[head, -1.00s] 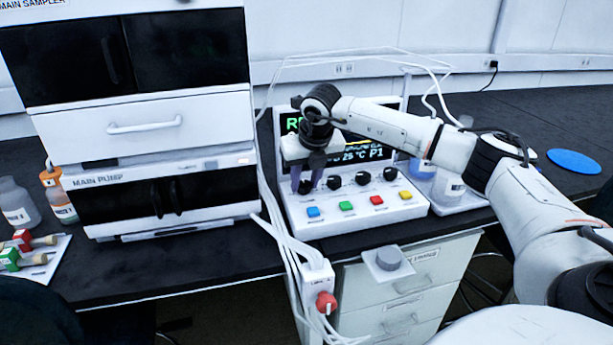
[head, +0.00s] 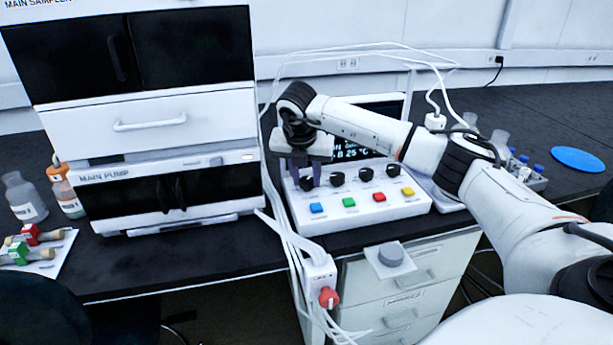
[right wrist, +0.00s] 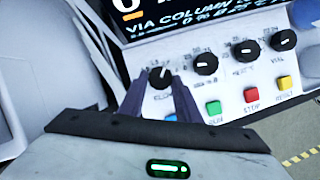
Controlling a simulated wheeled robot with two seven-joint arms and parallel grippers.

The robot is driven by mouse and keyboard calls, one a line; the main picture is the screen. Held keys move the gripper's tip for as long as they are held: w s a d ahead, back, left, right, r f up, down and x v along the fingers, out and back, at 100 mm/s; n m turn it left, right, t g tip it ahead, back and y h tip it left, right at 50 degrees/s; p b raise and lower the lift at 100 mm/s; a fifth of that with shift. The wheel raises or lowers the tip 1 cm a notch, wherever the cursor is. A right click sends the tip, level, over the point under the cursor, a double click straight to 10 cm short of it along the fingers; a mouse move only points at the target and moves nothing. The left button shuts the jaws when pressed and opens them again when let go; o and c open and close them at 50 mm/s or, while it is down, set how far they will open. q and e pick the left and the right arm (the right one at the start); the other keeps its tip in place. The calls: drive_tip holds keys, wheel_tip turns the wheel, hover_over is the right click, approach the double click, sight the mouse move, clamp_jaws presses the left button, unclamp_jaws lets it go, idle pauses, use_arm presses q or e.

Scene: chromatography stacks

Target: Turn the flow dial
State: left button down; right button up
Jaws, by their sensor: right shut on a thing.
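The flow dial (right wrist: 161,77) is the leftmost black knob in a row on the white control panel (head: 350,213). Its white pointer mark leans up and slightly right in the right wrist view. My right gripper (head: 306,180) reaches down over it, with its dark purple fingers on either side of the knob. It is shut on the dial; the fingers also show in the right wrist view (right wrist: 162,84). My left gripper is not in view.
Other black knobs (head: 337,179) stand close to the right, with blue (head: 317,208), green (head: 349,202), red and yellow buttons in front. The pump stack (head: 165,190) and white cables (head: 280,215) are at left. A grey knob (head: 391,254) sits below the panel.

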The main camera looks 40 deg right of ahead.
drive_tip(key=shift+r, duration=0.1)
drive_tip(key=o, duration=1.1)
drive_tip(key=shift+c, duration=0.2)
drive_tip(key=v, duration=1)
drive_tip(key=shift+r, duration=0.15)
